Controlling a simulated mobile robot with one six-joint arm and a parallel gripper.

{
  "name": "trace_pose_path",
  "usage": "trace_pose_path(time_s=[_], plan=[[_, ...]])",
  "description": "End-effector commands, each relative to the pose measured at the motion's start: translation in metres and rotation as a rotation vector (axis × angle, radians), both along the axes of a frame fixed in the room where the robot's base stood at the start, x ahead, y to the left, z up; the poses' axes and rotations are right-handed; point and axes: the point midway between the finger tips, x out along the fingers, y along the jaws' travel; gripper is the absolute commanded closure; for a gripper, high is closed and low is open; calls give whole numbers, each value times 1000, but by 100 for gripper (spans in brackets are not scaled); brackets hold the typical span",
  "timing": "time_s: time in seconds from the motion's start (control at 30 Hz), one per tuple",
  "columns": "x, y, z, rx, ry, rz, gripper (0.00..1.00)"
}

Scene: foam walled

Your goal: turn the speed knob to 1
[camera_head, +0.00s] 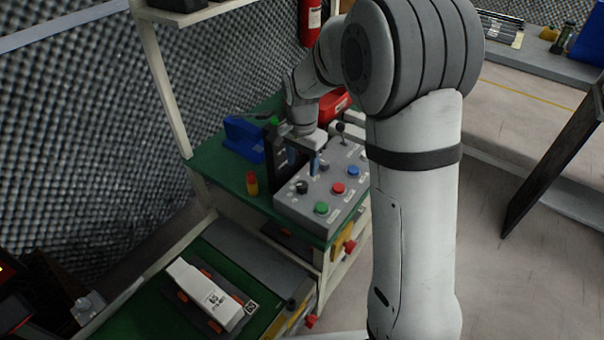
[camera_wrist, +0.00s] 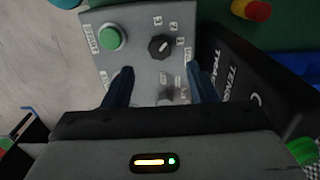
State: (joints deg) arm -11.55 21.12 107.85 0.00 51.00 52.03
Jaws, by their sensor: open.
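A grey control box (camera_head: 290,208) stands on the green bench top. A black round knob (camera_head: 302,187) sits on its near left part; it also shows in the wrist view (camera_wrist: 159,47) with small numbers around it. The knob's name label is not readable, and its exact setting is too small to tell. My gripper (camera_head: 303,168) is above the box, behind the knob in the head view. In the wrist view my gripper (camera_wrist: 159,70) is open and empty, its two blue fingers apart and pointing toward the knob, which lies beyond the fingertips.
Green (camera_head: 321,208), red (camera_head: 338,188) and blue (camera_head: 353,171) buttons and a joystick (camera_head: 341,128) are on the box. A black upright panel (camera_wrist: 240,75) stands close beside my right finger in the wrist view. A red and yellow cylinder (camera_head: 252,184) stands left of the box.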

Motion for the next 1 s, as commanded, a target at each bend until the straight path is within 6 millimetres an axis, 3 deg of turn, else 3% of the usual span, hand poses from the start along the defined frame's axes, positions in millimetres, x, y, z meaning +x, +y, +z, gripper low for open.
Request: trace_pose_path(time_s=[0.5, 0.87, 1.0], plan=[[0, -1, -71, -1, 2, -2, 48], [0, -1, -77, -1, 1, -2, 48], [0, -1, -77, 0, 0, -2, 58]])
